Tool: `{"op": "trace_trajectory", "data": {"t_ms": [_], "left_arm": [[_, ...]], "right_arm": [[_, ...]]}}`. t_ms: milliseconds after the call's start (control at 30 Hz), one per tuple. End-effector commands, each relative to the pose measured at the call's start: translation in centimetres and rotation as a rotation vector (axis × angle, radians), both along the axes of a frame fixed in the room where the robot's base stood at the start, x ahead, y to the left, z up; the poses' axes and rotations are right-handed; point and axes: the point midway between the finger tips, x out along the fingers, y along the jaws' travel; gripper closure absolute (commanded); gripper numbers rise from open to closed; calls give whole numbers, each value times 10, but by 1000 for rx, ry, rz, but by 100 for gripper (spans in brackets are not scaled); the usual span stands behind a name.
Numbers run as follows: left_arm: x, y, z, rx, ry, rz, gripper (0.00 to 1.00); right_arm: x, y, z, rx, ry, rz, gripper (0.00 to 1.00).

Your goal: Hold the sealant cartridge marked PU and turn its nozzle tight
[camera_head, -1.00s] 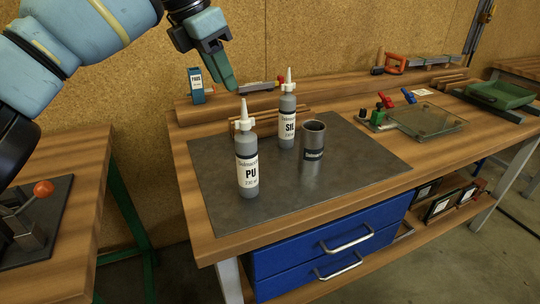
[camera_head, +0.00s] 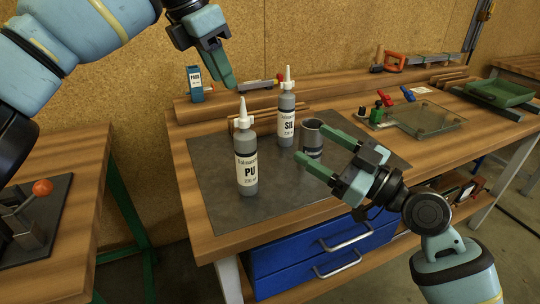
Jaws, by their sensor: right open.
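The PU cartridge (camera_head: 246,163), grey with a white label and a white nozzle (camera_head: 243,115), stands upright on the dark mat (camera_head: 237,209). The similar SIL cartridge (camera_head: 286,122) stands upright behind it to the right. My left gripper (camera_head: 227,78) is above and behind the PU cartridge, apart from it. Its fingers overlap in this view, so its opening cannot be told. My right gripper (camera_head: 310,142) is open, its fingers pointing left toward the PU cartridge, with a clear gap to it.
A grey metal cup (camera_head: 312,126) stands on the mat, seen between and behind my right fingers; contact cannot be told. A glass plate (camera_head: 428,119) with red and blue clamps lies to the right. Blue drawers (camera_head: 300,259) are below the bench. The mat's front left is clear.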

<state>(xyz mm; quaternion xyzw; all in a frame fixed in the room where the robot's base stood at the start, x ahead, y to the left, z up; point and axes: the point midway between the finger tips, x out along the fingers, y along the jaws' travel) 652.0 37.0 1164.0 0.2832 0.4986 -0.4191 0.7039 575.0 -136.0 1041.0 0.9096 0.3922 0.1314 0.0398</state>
Motion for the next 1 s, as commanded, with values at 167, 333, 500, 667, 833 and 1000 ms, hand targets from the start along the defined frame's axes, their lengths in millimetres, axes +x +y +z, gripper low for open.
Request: {"op": "trace_trajectory", "data": {"t_ms": [167, 333, 500, 667, 833, 1000], "left_arm": [[0, 0, 0, 0, 0, 0, 64], [0, 0, 0, 0, 0, 0, 64], [0, 0, 0, 0, 0, 0, 64], [0, 0, 0, 0, 0, 0, 64], [0, 0, 0, 0, 0, 0, 64], [0, 0, 0, 0, 0, 0, 64]], "right_arm": [[32, 42, -4, -12, 84, 111, 32], [53, 71, -34, -35, 198, 163, 32], [62, 84, -52, -52, 258, 181, 32], [63, 87, -56, -57, 271, 185, 32], [66, 91, -56, -55, 271, 185, 32], [76, 108, -55, -54, 271, 187, 32]]}}
